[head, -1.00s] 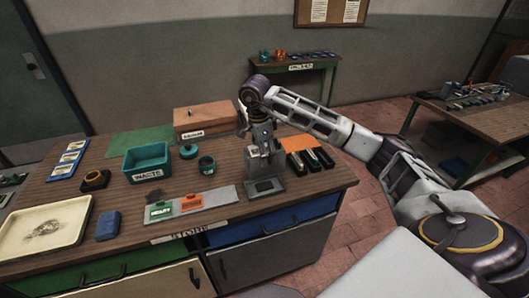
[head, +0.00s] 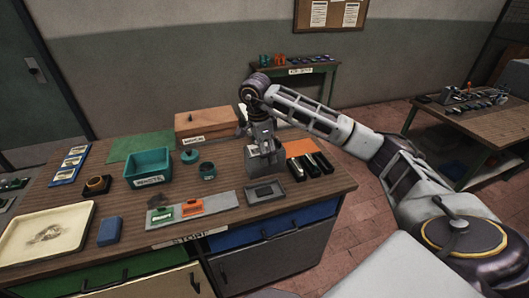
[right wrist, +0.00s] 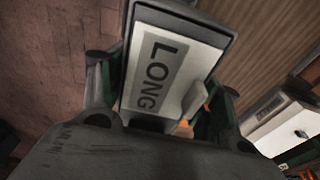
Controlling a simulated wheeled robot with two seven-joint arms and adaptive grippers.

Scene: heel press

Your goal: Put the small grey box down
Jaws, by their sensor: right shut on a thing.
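The small grey box (head: 264,161) is at the right part of the wooden table, just behind a dark grey tray (head: 265,193). My right gripper (head: 262,141) comes down on it from above and is shut on it. In the right wrist view the box (right wrist: 153,70) shows a white face marked LONG in a dark grey rim, between the two fingers of my right gripper (right wrist: 163,95). A small grey tab (right wrist: 195,100) stands beside the lettering. I cannot tell whether the box's underside touches the table. My left gripper is not in view.
An orange mat (head: 298,147) with several black pieces lies close to the right. A grey strip (head: 222,201) with green and orange blocks lies to the left.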

